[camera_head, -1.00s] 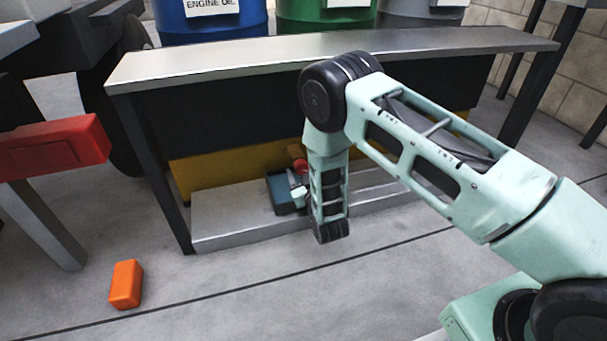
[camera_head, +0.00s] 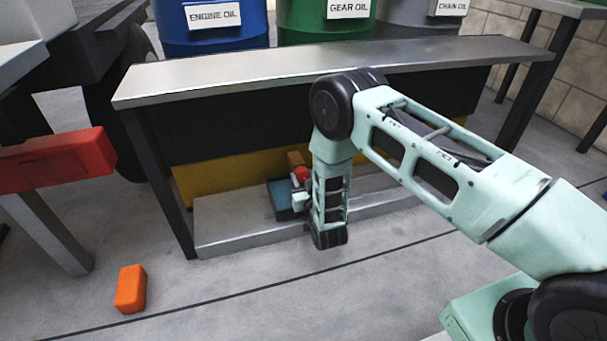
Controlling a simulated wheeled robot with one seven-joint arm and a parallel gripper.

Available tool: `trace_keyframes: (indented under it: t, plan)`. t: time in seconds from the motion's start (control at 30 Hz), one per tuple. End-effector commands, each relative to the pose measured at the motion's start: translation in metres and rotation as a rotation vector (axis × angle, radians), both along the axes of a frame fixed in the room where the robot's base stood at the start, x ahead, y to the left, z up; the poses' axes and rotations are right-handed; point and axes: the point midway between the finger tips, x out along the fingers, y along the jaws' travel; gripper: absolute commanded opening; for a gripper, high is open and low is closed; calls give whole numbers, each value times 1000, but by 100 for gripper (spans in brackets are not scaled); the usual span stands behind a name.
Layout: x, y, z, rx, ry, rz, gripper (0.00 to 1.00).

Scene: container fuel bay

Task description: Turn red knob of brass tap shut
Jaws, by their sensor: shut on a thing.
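The brass tap (camera_head: 294,158) shows as a small tan block low under the bench, against the yellow panel. Its red knob (camera_head: 301,174) is just below and in front of it, partly hidden. My gripper (camera_head: 299,186) reaches in under the bench from the front and is shut on the red knob. My arm's hanging link hides the area right of the knob, and the fingertips are too small to see clearly. A blue tray (camera_head: 279,203) stands on the low grey step below the tap.
The bench top (camera_head: 330,62) runs above my gripper, with a leg (camera_head: 158,180) at the left. Blue (camera_head: 210,40), green and grey drums stand behind. An orange block (camera_head: 131,289) lies on the floor, and a red block (camera_head: 55,160) is at far left.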

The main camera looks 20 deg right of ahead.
Motion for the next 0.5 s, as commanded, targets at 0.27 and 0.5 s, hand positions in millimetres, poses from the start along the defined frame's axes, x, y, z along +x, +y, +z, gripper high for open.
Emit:
trace_keyframes:
  t: [0.27,0.5]
  plan:
    - [-1,0,1,167,5,-2,15]
    - [-1,0,-1,244,5,-1,15]
